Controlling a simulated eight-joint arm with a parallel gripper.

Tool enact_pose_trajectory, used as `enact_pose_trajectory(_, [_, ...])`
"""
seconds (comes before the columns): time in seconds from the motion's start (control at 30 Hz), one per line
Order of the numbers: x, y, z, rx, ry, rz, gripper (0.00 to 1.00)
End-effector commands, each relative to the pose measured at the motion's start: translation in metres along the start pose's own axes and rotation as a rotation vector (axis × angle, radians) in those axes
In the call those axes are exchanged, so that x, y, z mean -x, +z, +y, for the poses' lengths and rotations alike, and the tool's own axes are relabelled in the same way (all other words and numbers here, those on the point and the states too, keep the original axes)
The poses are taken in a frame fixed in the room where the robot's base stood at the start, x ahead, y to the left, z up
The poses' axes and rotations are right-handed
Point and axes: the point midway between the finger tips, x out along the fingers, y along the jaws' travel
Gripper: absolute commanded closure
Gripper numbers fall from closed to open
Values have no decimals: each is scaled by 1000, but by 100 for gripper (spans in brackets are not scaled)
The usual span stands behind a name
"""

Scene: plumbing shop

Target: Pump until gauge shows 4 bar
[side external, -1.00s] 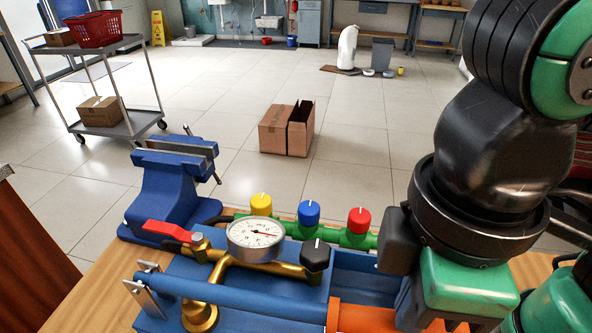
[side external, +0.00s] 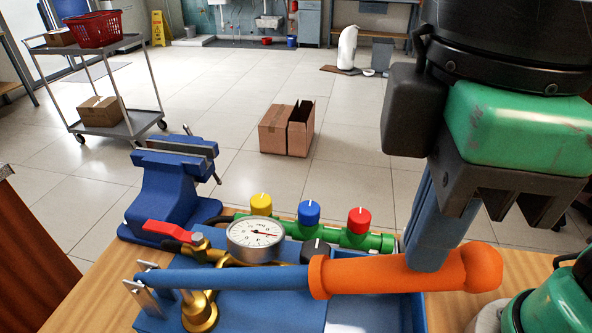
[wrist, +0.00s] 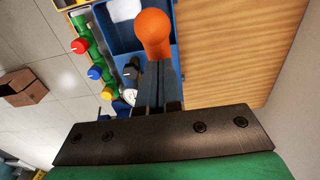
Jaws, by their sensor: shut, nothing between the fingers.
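The pump lever (side external: 225,279) is a blue bar with an orange handle (side external: 340,277), raised nearly level above the blue pump tank (side external: 265,313). The white round gauge (side external: 256,236) has a red needle pointing right and slightly down; its numbers are too small to read. My gripper (side external: 428,266) is shut and empty, its fingers pointing down with the tips at the top of the orange handle. I cannot tell whether they touch. In the wrist view the fingers (wrist: 157,92) reach toward the orange handle (wrist: 152,32), and the gauge is partly hidden.
A red-handled valve (side external: 170,233) and a black knob (side external: 315,250) sit by the gauge. Yellow (side external: 261,204), blue (side external: 309,212) and red (side external: 359,220) knobs line a green pipe behind. A blue vise (side external: 170,190) stands at the left. Bare wooden bench (side external: 540,262) lies right.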

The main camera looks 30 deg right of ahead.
Motion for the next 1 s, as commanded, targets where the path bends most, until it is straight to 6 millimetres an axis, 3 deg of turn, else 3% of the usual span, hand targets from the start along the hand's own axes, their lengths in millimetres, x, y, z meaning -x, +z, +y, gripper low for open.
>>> enact_pose_trajectory(0.83, [-110,18,0,1,0,0,100])
enact_pose_trajectory(1.0, [-94,15,0,0,0,0,100])
